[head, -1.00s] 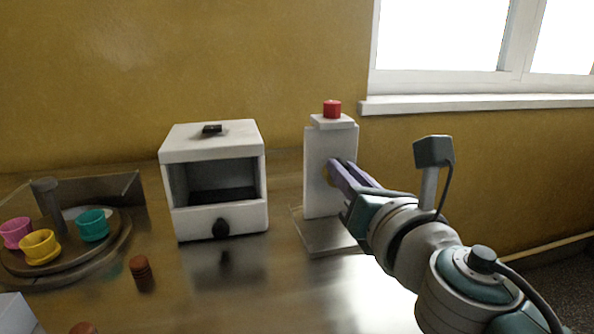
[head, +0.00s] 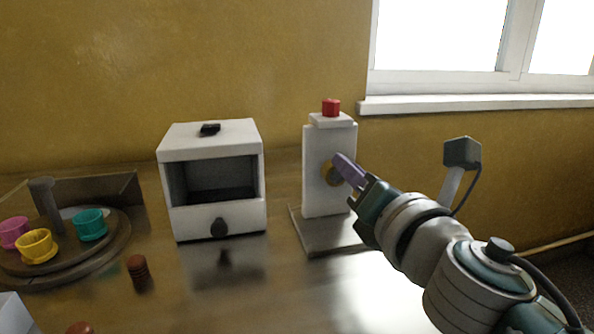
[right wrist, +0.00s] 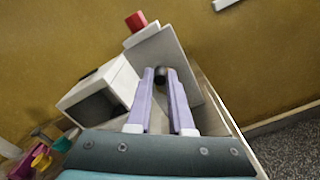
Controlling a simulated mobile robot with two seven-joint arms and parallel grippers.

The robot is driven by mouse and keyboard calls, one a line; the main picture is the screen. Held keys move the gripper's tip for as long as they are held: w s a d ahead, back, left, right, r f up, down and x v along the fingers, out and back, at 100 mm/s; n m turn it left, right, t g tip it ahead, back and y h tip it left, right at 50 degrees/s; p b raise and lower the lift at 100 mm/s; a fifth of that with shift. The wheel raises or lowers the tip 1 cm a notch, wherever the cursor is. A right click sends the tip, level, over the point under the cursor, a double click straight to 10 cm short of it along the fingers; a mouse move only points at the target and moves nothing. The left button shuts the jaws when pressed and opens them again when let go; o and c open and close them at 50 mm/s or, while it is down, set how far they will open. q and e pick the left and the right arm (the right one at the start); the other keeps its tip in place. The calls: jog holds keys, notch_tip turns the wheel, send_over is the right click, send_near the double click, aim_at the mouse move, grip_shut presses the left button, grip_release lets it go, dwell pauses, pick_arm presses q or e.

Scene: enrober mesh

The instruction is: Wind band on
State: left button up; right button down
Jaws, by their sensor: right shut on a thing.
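A white upright post (head: 316,192) with a red cap (head: 331,107) on top stands on a flat grey base (head: 318,241). A brass-coloured round part (head: 327,173) is on the post's front face. My right gripper (head: 342,164) is at that face, its purple fingers shut on a small dark knob (right wrist: 160,76), which shows between the fingertips in the right wrist view. The fingers and knob hide part of the brass part. I cannot see a band clearly. My left gripper is not in view.
A round turntable (head: 75,262) with pink, yellow and teal cups is at far left. A small brown stacked piece (head: 138,268) stands between them. The front counter is mostly clear.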

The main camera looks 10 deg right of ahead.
jog(key=m, duration=0.5)
jog(key=d+f+m+b, duration=0.1)
jog(key=m, duration=0.4)
jog(key=d+f+m, duration=0.1)
jog(key=m, duration=0.4)
jog(key=shift+d+f+b, duration=0.2)
jog(key=shift+d+b, duration=0.05)
jog(key=shift+b, duration=0.15)
jog(key=shift+f+m, duration=0.25)
jog(key=shift+m, duration=1)
jog(key=shift+f+m, duration=0.25)
jog(key=shift+m, duration=1)
jog(key=shift+a, duration=0.1)
jog(key=c, duration=0.8)
grip_release()
